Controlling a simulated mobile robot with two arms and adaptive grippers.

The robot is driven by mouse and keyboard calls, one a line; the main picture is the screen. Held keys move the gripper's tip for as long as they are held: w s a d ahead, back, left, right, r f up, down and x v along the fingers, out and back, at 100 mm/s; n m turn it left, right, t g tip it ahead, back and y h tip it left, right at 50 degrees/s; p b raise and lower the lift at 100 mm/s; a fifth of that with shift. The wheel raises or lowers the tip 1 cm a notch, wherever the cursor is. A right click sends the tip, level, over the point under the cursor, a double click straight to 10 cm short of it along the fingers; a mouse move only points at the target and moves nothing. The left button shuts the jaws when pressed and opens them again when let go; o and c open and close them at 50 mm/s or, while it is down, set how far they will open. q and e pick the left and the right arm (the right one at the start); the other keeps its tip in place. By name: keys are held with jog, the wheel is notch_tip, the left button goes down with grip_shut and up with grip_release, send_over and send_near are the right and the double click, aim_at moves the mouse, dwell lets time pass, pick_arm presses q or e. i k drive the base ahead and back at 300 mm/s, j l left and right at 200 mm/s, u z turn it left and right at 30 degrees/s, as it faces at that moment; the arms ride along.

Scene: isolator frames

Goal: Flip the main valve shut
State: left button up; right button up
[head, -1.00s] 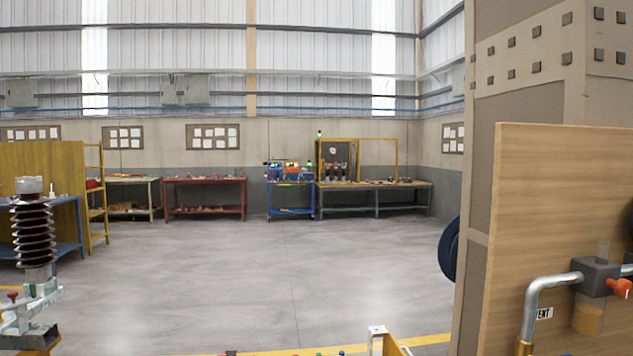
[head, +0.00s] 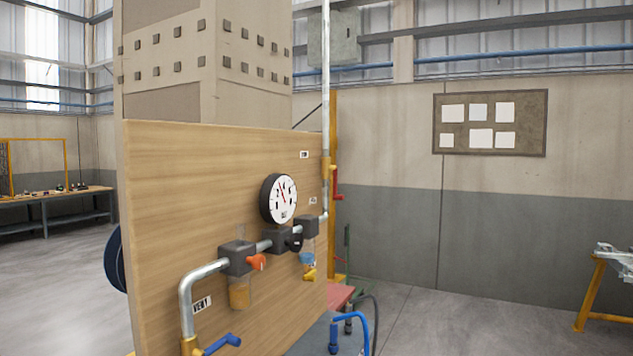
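A wooden panel (head: 170,200) carries a pipe line with valves and a round white gauge (head: 281,198). On the upright pipe (head: 326,80) at the panel's right edge is a yellow-bodied valve with a red lever (head: 337,184); the lever hangs roughly downward beside the pipe. Small labels (head: 304,154) near it are too small to read. At the lower left, a blue-handled valve (head: 222,343) sits below the VENT label (head: 202,304). An orange knob (head: 256,262) and a black knob (head: 294,243) are on the grey blocks. Neither of my grippers is in view.
A concrete-coloured pillar (head: 250,110) stands behind the panel. A blue bent hose (head: 350,320) and a red surface (head: 339,296) are at its lower right. Open floor (head: 440,325) lies to the right, with a yellow-legged stand (head: 594,295) at the far right.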

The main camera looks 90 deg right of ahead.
aim_at(334, 168)
jog(key=z, duration=2.9)
jog(key=i+l+z, duration=0.25)
jog(key=i+l, duration=0.15)
jog(key=i+l+z, duration=0.5)
jog(key=i, duration=0.35)
